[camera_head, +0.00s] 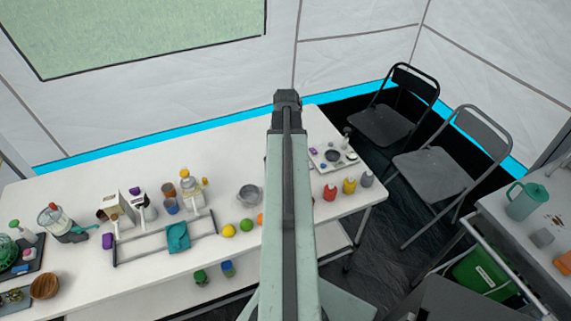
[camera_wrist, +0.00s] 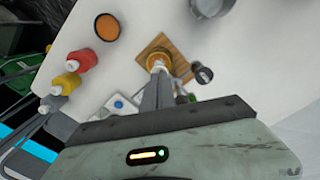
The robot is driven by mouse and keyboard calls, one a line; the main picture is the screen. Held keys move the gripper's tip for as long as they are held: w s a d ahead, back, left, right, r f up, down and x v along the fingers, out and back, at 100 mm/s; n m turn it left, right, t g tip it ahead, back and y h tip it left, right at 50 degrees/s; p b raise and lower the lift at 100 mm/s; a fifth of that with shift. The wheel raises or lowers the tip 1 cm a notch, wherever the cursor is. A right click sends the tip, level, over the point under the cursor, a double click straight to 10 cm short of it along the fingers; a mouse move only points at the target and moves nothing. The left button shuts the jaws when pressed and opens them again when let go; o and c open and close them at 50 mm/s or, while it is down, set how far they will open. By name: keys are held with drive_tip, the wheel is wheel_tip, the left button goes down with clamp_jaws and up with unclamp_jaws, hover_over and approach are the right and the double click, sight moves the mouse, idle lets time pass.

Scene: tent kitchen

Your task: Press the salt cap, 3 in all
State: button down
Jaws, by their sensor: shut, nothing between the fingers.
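In the wrist view, my gripper (camera_wrist: 157,68) is shut and empty, its narrow fingertips together. They overlap the near side of a round yellow-orange thing (camera_wrist: 160,58) on a small wooden board (camera_wrist: 148,47). I cannot tell from this angle whether they touch it or hang above it. This may be the salt with its cap, but no label can be read and the fingers hide part of it. A dark round-topped thing (camera_wrist: 203,74) stands just right of the board. In the head view, my arm hides this spot and the fingertips.
Red (camera_head: 330,192), yellow (camera_head: 348,186) and grey (camera_head: 366,179) bottles stand near the table's right end. A white tray (camera_head: 325,165) lies behind them. An orange disc (camera_wrist: 108,27) and a metal bowl (camera_wrist: 207,8) are near the board. Bare white tabletop (camera_wrist: 260,60) lies right of it.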

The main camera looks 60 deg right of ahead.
wheel_tip(320, 180, up, 6)
drive_tip(key=p, duration=0.5)
drive_tip(key=shift+f, duration=0.15)
drive_tip(key=w+a+n, duration=0.3)
drive_tip(key=w+a, duration=0.6)
drive_tip(key=a, duration=0.3)
drive_tip(key=w+a+n, duration=0.4)
drive_tip(key=w+a, duration=0.5)
drive_tip(key=a, duration=0.3)
drive_tip(key=w+a+n, duration=0.1)
drive_tip(key=a+n, duration=0.2)
drive_tip(key=a, duration=1)
drive_tip(key=w+a+n, duration=0.2)
drive_tip(key=a+n, duration=0.1)
drive_tip(key=a, duration=1)
drive_tip(key=shift+w+a+f, duration=0.2)
drive_tip(key=shift+w+a, duration=0.05)
drive_tip(key=shift+w, duration=0.05)
